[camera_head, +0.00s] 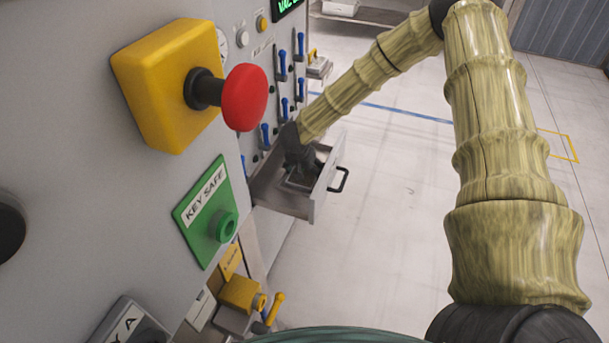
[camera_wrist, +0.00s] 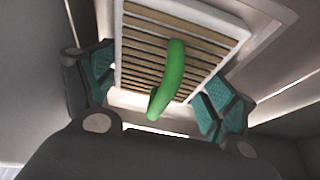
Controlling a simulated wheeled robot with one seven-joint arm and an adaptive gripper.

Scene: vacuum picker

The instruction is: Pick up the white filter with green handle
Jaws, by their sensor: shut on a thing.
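The white filter (camera_wrist: 232,32) with its green handle (camera_wrist: 174,72) fills the upper middle of the wrist view, with tan slats inside its white frame. My gripper (camera_wrist: 155,90) has one teal-padded finger at each side of the filter and is shut on it. In the head view my gripper (camera_head: 300,172) reaches down into an open drawer (camera_head: 283,201). The filter cannot be made out there; my gripper and the drawer walls hide it.
The drawer front with a black handle (camera_head: 341,180) stands out from the grey panel. Blue levers (camera_head: 282,66) line the panel just above the drawer. A red button (camera_head: 245,97) and a green key safe (camera_head: 207,213) are nearer. The floor at right is clear.

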